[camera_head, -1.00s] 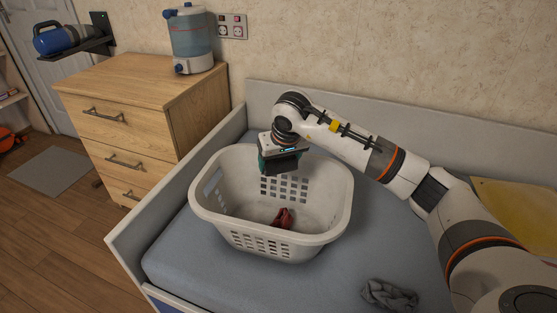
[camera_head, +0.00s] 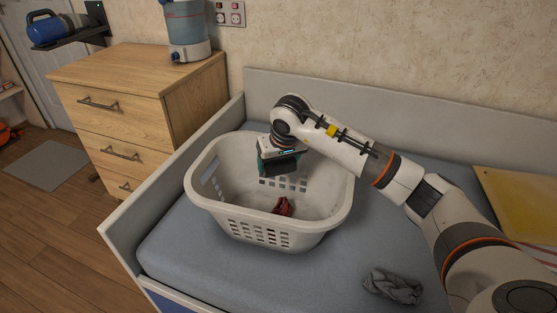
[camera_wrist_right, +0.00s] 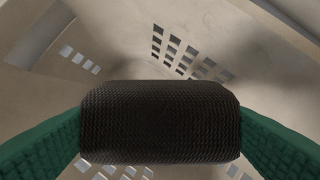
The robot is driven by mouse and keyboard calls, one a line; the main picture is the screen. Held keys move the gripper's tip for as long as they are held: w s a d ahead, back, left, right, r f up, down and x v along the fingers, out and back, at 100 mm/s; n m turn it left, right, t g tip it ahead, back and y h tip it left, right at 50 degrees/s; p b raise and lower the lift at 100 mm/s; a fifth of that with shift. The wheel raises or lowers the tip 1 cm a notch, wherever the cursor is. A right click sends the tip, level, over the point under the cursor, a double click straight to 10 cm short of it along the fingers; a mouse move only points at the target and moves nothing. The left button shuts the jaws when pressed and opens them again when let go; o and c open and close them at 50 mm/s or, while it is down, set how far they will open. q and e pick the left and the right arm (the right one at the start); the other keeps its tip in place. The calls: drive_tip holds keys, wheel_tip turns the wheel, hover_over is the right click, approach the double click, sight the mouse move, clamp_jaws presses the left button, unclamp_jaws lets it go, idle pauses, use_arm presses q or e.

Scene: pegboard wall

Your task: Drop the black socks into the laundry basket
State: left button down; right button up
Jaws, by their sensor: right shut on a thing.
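The white laundry basket (camera_head: 230,222) stands on the bed. A dark red cloth item (camera_head: 284,206) lies inside it. My right gripper (camera_head: 281,168) points down into the basket's opening, near its back left part. In the right wrist view, its green fingers are shut on the black socks (camera_wrist_right: 160,122), a dark ribbed roll held between them. The basket's inner walls (camera_wrist_right: 120,40) with their square holes show behind the socks. In the head view the socks are a dark patch under the gripper. My left gripper is not in view.
A grey crumpled cloth (camera_head: 392,286) lies on the blue mattress (camera_head: 215,268) in front of the basket, to the right. The bed's raised frame (camera_head: 165,185) runs along the left and back. A wooden dresser (camera_head: 125,120) and a yellow flat item (camera_head: 515,200) flank the area.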

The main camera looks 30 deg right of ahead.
drive_tip(key=o, duration=1)
drive_tip(key=shift+s+r, duration=0.1)
drive_tip(key=shift+r, duration=0.25)
drive_tip(key=v, duration=0.2)
drive_tip(key=shift+s+r+p, duration=0.1)
drive_tip(key=shift+r+p, duration=0.25)
drive_tip(key=shift+p, duration=0.05)
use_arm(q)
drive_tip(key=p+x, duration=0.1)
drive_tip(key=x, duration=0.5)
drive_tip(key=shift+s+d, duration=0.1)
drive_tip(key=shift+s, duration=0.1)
use_arm(e)
drive_tip(key=v, duration=0.8)
drive_tip(key=shift+s+r, duration=0.15)
drive_tip(key=shift+s, duration=0.05)
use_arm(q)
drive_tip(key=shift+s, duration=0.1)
use_arm(e)
drive_tip(key=shift+a, duration=0.1)
